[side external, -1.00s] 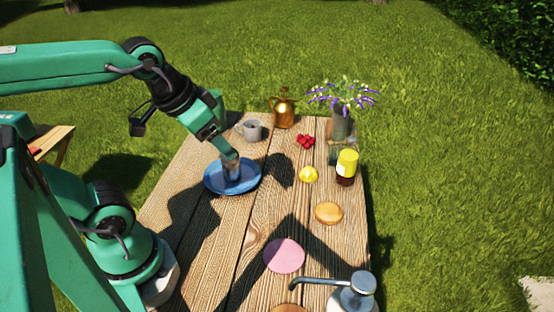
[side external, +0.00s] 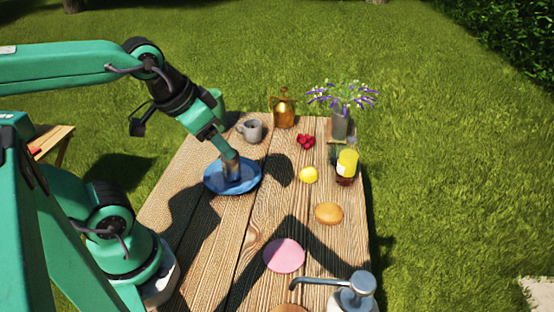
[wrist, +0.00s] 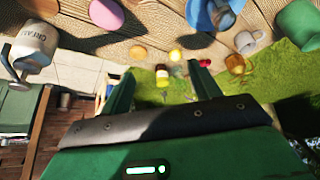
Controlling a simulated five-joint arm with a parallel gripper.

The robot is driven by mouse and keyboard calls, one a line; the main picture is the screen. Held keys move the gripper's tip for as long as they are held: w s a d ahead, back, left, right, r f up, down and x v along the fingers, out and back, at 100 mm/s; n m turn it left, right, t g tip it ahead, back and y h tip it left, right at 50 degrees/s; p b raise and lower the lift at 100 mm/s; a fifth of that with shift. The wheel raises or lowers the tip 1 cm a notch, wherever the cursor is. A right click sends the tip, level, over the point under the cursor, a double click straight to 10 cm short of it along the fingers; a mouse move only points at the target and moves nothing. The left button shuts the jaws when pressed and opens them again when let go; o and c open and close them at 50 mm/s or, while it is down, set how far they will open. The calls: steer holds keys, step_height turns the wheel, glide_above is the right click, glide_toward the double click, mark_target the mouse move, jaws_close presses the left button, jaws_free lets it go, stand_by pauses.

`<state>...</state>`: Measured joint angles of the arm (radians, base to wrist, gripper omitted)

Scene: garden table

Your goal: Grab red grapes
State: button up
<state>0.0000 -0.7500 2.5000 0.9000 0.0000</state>
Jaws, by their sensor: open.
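The red grapes (side external: 306,141) are a small red cluster on the wooden table, in the far part of the side view. They also show small in the wrist view (wrist: 205,63), just right of the right finger's tip. My gripper (side external: 232,178) points down over the blue plate (side external: 211,186), to the left of the grapes and nearer the camera, clear of them. In the wrist view the two fingers (wrist: 162,82) stand apart with nothing held between them. The contact between fingertips and plate is hard to tell.
A grey mug (side external: 253,131) and copper jug (side external: 284,110) stand near the grapes. A flower vase (side external: 341,125), yellow-topped jar (side external: 347,165) and lemon (side external: 308,174) are to their right or in front. An orange disc (side external: 329,213), pink disc (side external: 284,256) and pump dispenser (side external: 355,292) are nearer.

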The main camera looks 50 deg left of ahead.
steer(key=shift+w, duration=0.1)
steer(key=n+g+y, duration=0.1)
steer(key=n+g, duration=0.1)
steer(key=n, duration=0.6)
glide_above(305, 136)
steer(key=s, duration=0.2)
steer(key=f, duration=1.6)
steer(key=shift+s+d+f, duration=0.1)
steer(key=shift+d+f, duration=0.1)
steer(key=shift+f, duration=0.1)
steer(key=shift+x, duration=1.2)
